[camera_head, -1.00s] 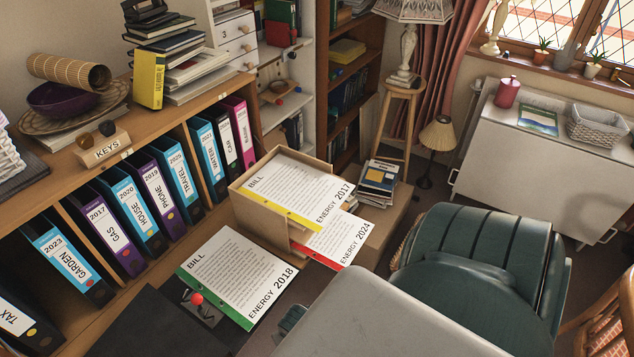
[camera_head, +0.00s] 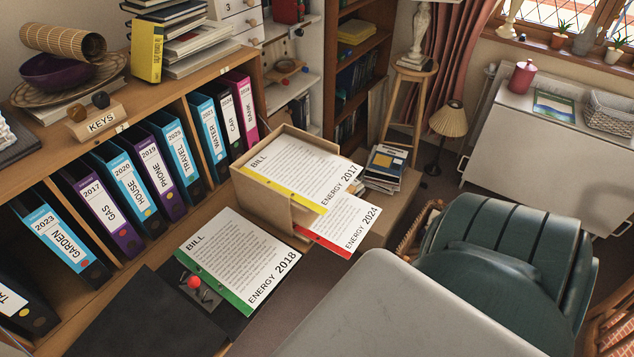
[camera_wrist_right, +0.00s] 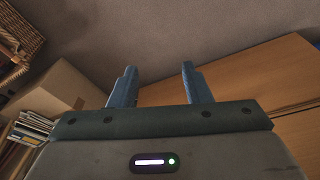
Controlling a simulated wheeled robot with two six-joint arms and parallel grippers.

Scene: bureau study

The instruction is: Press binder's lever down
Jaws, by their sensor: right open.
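The open black binder (camera_head: 128,315) lies at the lower left in the head view. Its metal lever mechanism carries a red ball knob (camera_head: 194,282), which stands above the rings. The Energy 2018 bill (camera_head: 238,262), white with a green edge strip, lies over the binder's right half beside the mechanism. My right gripper (camera_wrist_right: 158,78) shows in the right wrist view with its two blue fingers apart and nothing between them. It is not seen in the head view, so its place relative to the lever cannot be told. My left gripper is not in view.
A wooden box (camera_head: 262,213) behind the binder holds the Energy 2017 and 2024 bills. Labelled binders fill the shelf (camera_head: 225,87) at left. The right wrist view shows bare carpet (camera_wrist_right: 150,35) and a wooden surface (camera_wrist_right: 250,75).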

